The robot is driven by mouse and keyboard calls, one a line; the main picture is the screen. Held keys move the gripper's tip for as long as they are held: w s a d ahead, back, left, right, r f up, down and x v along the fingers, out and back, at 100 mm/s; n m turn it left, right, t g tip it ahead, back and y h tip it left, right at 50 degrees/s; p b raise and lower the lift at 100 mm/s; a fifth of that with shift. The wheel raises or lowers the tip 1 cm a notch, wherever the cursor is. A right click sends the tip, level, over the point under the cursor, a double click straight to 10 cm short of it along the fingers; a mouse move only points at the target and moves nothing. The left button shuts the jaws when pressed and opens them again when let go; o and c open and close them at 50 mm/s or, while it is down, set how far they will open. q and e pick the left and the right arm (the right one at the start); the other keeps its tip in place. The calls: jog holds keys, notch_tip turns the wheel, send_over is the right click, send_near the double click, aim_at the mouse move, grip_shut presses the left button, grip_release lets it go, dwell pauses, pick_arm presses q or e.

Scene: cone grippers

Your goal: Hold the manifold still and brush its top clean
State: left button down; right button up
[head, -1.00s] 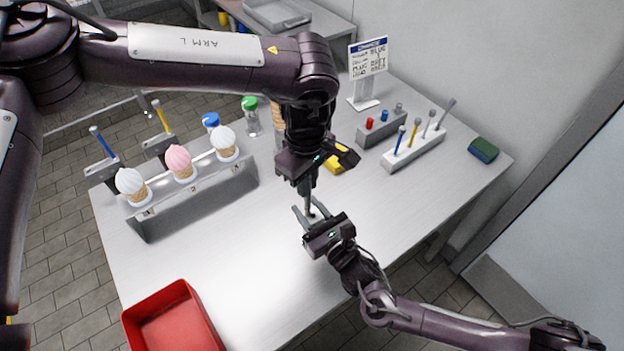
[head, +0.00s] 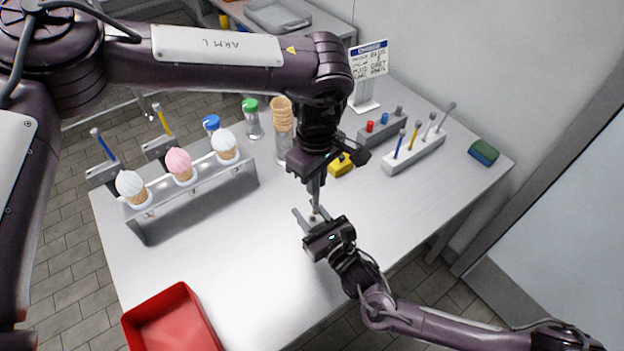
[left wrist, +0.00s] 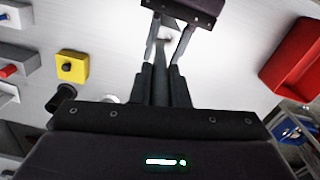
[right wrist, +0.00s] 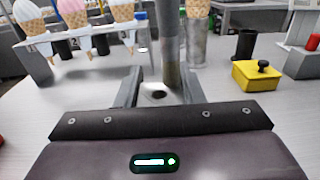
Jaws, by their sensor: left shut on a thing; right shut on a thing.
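The manifold (right wrist: 157,95) is a small pale block with a dark hole in its top, low between my right gripper's fingers. My right gripper (head: 314,215) is shut on it near the middle of the table. My left gripper (head: 316,181) points down from above and is shut on a thin, upright grey brush (head: 315,203). In the right wrist view the brush (right wrist: 172,75) comes down at the far side of the hole. I cannot tell whether its tip touches the top. The left wrist view shows the left fingers (left wrist: 163,85) over the right gripper, with the manifold mostly hidden.
A yellow block with a black knob (head: 341,165) stands behind the grippers. A rack with several cones (head: 195,200) is at left, a red bin (head: 170,318) at front left. A tool holder (head: 414,155) and a green-blue sponge (head: 484,152) are at right.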

pick_arm(q)
jog(key=shift+s+a, duration=0.1)
jog(key=shift+a, duration=0.05)
jog(key=shift+s+a, duration=0.5)
jog(key=shift+a, duration=0.3)
jog(key=shift+w+d, duration=0.1)
jog(key=shift+d, duration=0.05)
jog(key=shift+w+d+f, duration=0.15)
jog(key=shift+w+d, duration=0.3)
jog(key=shift+d, duration=0.35)
jog(key=shift+a, duration=0.1)
dwell(0.3)
jog(key=shift+s+a, duration=0.1)
jog(key=shift+s+a, duration=0.5)
jog(key=shift+a, duration=0.25)
jog(key=shift+w+d, duration=0.1)
jog(key=shift+d, duration=0.05)
